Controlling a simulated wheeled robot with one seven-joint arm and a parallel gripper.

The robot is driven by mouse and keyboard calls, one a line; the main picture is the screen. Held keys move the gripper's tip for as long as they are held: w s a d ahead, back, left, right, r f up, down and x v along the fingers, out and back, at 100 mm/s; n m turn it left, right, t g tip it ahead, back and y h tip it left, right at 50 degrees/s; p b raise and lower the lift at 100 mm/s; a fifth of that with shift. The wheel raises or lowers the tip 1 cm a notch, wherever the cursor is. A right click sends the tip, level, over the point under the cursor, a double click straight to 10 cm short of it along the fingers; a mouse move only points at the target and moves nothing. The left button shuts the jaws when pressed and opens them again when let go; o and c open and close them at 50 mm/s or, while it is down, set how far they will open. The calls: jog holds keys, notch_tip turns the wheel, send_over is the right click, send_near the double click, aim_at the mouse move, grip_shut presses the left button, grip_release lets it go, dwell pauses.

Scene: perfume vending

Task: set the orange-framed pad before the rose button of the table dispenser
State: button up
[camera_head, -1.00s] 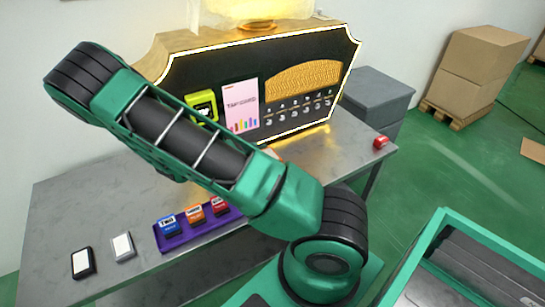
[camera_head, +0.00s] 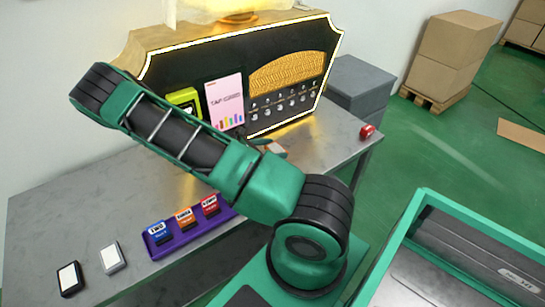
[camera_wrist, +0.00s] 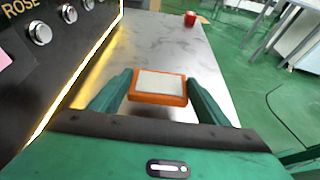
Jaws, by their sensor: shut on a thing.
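My gripper (camera_wrist: 159,88) is shut on the orange-framed pad (camera_wrist: 159,86), which has a pale grey face, in the wrist view. The pad is between the two green fingers, over the grey table. The dispenser (camera_wrist: 85,40) stands at the left with a lit edge. Its "ROSE" label (camera_wrist: 20,8) is at the upper left, with a round silver rose button (camera_wrist: 40,34) just below it. The pad is to the right of that button and apart from the panel. In the head view my arm hides most of the gripper; a bit of the pad (camera_head: 275,147) shows.
On the table (camera_head: 60,205) lie a black-framed pad (camera_head: 69,279), a grey-framed pad (camera_head: 111,258) and a purple tray (camera_head: 158,251) with blue, orange and red items. A small red object (camera_head: 366,131) sits near the right end. Bare tabletop lies right of the dispenser.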

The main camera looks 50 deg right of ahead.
jog(key=shift+d+f, duration=0.2)
jog(key=shift+f, duration=0.15)
notch_tip(320, 180, down, 4)
jog(key=shift+r, duration=0.25)
jog(key=o, duration=1)
jog(key=shift+o, duration=0.2)
jog(key=shift+a, duration=0.1)
